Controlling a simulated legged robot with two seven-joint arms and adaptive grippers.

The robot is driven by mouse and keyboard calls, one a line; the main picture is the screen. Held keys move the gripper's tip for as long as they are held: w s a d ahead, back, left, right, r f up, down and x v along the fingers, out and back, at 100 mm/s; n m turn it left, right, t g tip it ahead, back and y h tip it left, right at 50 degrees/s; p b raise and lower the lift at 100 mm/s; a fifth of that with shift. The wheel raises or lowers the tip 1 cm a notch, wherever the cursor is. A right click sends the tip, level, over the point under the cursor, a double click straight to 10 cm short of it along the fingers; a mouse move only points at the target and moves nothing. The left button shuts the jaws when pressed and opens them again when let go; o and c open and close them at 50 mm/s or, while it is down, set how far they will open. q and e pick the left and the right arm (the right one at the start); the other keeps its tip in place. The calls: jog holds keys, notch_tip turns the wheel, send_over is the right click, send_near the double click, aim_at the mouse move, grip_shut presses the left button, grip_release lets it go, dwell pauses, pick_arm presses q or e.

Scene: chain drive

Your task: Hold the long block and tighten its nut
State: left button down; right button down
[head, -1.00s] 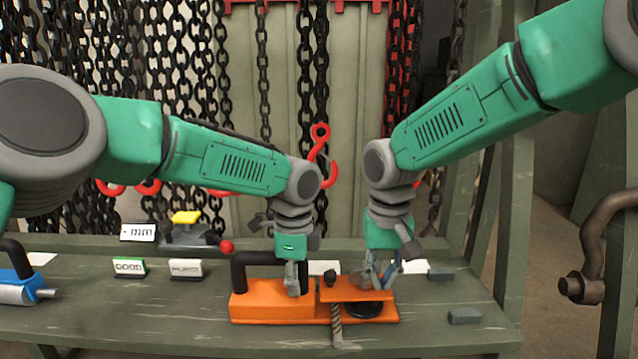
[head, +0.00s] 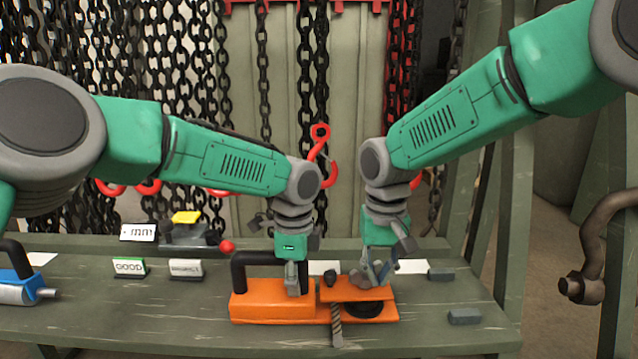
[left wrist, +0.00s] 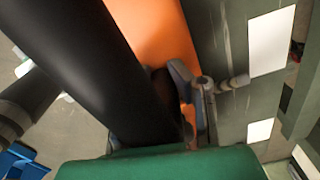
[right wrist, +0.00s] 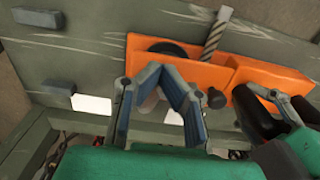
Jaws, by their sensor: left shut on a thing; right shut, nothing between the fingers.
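The long orange block (head: 272,302) with a black handle (head: 240,270) lies on the bench in the head view. My left gripper (head: 293,282) is shut at the handle's right end, above the block; in the left wrist view the handle (left wrist: 90,60) hides much of the grip. An orange plate (head: 345,292) adjoins the block's right end. A small dark knob (head: 330,278), possibly the nut, stands on it; it also shows in the right wrist view (right wrist: 217,98). My right gripper (head: 378,278) is shut and empty over the plate, right of the knob and apart from it.
A threaded rod (head: 337,325) and a black disc (head: 365,309) show at the plate's front. Small grey blocks (head: 464,317) lie to the right on the bench (head: 150,325). Label stands (head: 130,267) and a blue tool (head: 20,288) are to the left. Chains hang behind.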

pick_arm(q)
jog(key=shift+r, duration=0.15)
pick_arm(e)
jog(key=shift+s+a, duration=0.1)
jog(key=shift+a, duration=0.15)
jog(key=shift+a, duration=1.1)
jog(key=shift+a, duration=0.25)
notch_tip(320, 180, up, 6)
send_over(358, 299)
jog(key=shift+s, duration=0.3)
dwell(0.6)
